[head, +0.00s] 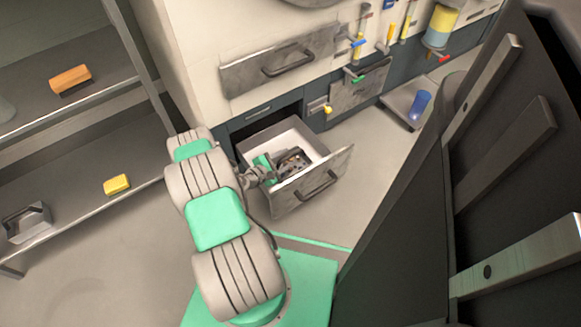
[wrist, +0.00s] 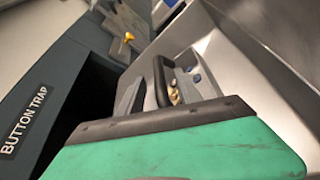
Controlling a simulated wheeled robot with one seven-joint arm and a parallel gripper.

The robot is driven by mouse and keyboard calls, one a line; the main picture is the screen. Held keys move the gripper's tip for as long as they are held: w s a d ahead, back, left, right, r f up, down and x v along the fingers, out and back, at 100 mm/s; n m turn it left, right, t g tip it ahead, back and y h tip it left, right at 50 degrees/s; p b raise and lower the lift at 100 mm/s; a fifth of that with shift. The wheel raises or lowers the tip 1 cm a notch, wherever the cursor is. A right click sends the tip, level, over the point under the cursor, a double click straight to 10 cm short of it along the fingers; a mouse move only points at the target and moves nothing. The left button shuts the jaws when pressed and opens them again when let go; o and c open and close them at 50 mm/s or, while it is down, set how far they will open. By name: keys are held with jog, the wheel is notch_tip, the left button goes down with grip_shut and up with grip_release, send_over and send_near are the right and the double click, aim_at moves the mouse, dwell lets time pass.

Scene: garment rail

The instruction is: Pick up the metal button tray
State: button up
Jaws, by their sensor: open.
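The metal button tray (head: 294,161) sits inside an open drawer in the head view. It looks grey and dark, with small pieces in it. In the wrist view the tray (wrist: 190,84) shows a dark upright handle (wrist: 161,80) and compartments with cream and blue pieces. My gripper (head: 268,174) is at the drawer, on the left side of the tray, and open. Its fingertips are small in the head view. The green and black part filling the bottom of the wrist view looks like mine and hides the near part of the tray. I cannot tell whether the fingers touch it.
The open drawer (head: 315,181) has metal walls close around the tray; its inner wall (wrist: 235,62) is also in the wrist view. A label reading "BUTTON TRAP" (wrist: 22,120) is on the dark cabinet. Shelves (head: 60,165) stand left, a dark panel (head: 400,220) right.

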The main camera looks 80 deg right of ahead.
jog(key=shift+x, duration=1)
jog(key=shift+a, duration=0.1)
grip_shut()
dwell(0.5)
